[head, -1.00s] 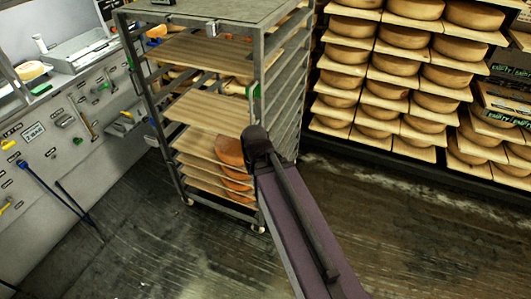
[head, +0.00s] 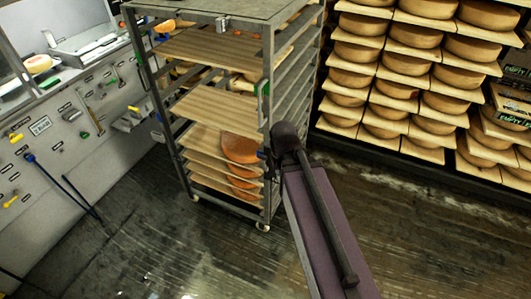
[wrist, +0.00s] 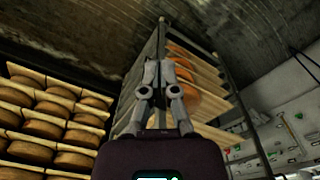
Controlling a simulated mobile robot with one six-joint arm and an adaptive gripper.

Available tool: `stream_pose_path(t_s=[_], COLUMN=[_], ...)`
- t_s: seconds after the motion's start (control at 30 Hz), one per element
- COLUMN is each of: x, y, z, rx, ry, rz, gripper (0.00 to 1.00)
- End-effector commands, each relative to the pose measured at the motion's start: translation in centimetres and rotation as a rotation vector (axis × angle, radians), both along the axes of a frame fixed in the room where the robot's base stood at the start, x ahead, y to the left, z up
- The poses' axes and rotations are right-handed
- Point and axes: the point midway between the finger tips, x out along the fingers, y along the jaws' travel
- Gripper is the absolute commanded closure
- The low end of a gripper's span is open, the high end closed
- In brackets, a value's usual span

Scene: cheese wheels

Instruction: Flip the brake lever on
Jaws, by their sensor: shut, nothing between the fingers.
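A metal rack (head: 266,111) on small wheels stands in front of me in the head view. A wheel (head: 262,227) shows under its near corner, but I cannot make out a brake lever on it. A small green part (head: 263,89) sits on the near post; I cannot tell what it is. My gripper (wrist: 159,68) shows in the wrist view, its two fingers together and empty. It overlaps the rack's post there; I cannot tell whether it touches. In the head view my own arm hides the gripper.
Wooden boards (head: 205,104) and orange cheese wheels (head: 240,148) fill the rack. A tall shelf of cheese wheels (head: 415,34) stands at the right. A tool wall (head: 75,125) and counter are at the left. The dark floor (head: 160,240) before the rack is clear.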

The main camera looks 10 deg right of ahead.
Motion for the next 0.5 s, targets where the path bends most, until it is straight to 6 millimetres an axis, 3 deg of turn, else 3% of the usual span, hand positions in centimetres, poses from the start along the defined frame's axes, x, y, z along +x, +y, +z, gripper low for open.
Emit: stream_pose_path(t_s=[0.27, 0.5], x=[6.5, 15.2], y=[0.4, 1.1], z=[-3.6, -7.2], rx=[-0.078, -0.150], ry=[-0.101, -0.279], rz=[-0.158, -0.368], gripper=[1.00, 1.00])
